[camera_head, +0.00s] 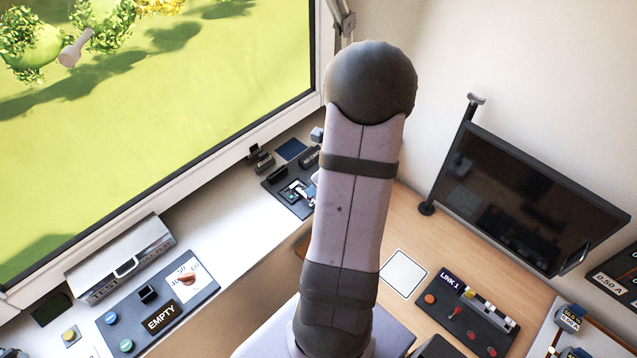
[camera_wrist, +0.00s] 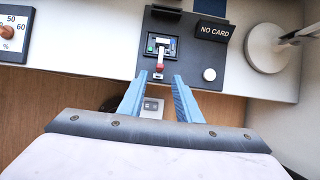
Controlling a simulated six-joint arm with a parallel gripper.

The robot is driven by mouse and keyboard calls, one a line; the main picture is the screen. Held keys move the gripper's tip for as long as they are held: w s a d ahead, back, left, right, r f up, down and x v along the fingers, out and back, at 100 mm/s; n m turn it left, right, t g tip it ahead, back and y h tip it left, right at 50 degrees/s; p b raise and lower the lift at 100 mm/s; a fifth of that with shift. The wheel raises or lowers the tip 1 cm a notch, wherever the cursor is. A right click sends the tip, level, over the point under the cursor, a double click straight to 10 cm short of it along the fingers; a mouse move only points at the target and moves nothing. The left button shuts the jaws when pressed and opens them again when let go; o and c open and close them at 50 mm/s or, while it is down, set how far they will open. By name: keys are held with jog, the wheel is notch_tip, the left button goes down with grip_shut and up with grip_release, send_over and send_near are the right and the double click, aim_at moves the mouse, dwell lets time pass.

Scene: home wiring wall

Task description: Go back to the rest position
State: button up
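My gripper (camera_wrist: 160,76) shows in the wrist view with its two blue fingers apart and nothing held between them. Its fingertips point at the lower edge of a dark panel (camera_wrist: 184,75). A small lever with a red part (camera_wrist: 160,66) on that panel appears just beyond the gap between the fingertips. I cannot tell whether the fingers touch the panel. In the head view my arm stands upright in the middle, and the gripper is hidden behind it.
The "NO CARD" sign (camera_wrist: 214,29) and a round lamp base (camera_wrist: 268,48) are beyond the fingers. In the head view, an "EMPTY" panel (camera_head: 205,287) is left; a monitor (camera_head: 530,195) and "LINK 1" panel (camera_head: 460,325) are right. A white card (camera_head: 404,274) lies on the desk.

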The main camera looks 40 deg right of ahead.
jog(key=s+a+f+n+g+y+b, duration=0.1)
jog(key=s+a+n+g, duration=0.2)
jog(key=s+a+n, duration=0.75)
jog(key=s+a+f+n+g+y+b, duration=0.1)
jog(key=s+a+n+g+y+b, duration=0.25)
jog(key=n, duration=1.25)
jog(key=w+a+n+t+h+b, duration=0.1)
jog(key=w+a+n+h+b, duration=0.5)
jog(key=a+n, duration=0.55)
notch_tip(320, 180, down, 14)
jog(key=a+m+y+b, duration=0.1)
jog(key=m+b, duration=0.1)
jog(key=b, duration=1)
jog(key=shift+w+a, duration=0.25)
jog(key=shift+w, duration=0.2)
jog(key=shift+y, duration=0.25)
